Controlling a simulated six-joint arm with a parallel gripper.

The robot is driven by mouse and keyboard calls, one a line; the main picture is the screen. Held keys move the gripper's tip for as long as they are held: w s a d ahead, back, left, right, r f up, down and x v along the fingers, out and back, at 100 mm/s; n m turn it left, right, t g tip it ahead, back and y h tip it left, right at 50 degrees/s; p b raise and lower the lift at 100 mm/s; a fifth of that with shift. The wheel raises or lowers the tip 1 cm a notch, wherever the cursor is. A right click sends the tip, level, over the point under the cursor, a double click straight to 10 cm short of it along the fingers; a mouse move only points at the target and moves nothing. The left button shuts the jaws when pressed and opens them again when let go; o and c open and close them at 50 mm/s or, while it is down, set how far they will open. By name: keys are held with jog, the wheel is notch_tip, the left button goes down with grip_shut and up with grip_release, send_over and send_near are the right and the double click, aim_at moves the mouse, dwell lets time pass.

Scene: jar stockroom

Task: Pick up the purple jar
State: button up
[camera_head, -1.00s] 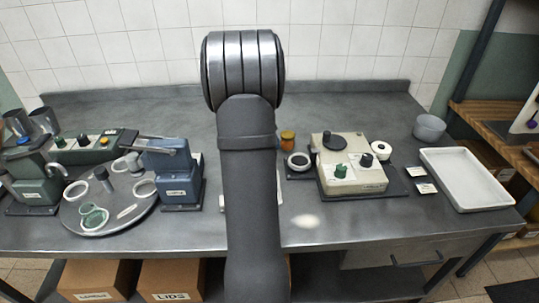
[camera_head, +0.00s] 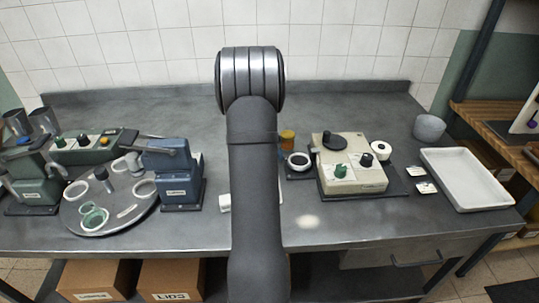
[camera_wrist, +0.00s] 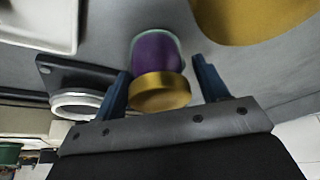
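The purple jar (camera_wrist: 158,50) shows in the wrist view, with a purple body, a pale rim at its far end and a gold lid (camera_wrist: 160,92) towards me. My gripper (camera_wrist: 163,66) has its two blue fingers apart, one on each side of the jar. Narrow gaps seem to show between the fingers and the jar, so I see no clear grip. In the head view my arm covers the middle of the bench, and the purple jar and my gripper are hidden behind it.
An amber jar (camera_head: 287,136) stands just right of my arm, near a white ring (camera_head: 299,160) and a beige machine (camera_head: 350,165). A blue machine (camera_head: 175,175) and a round turntable (camera_head: 105,228) are at left. A white tray (camera_head: 466,150) lies at right.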

jog(key=c, duration=0.9)
jog(key=shift+r, duration=0.15)
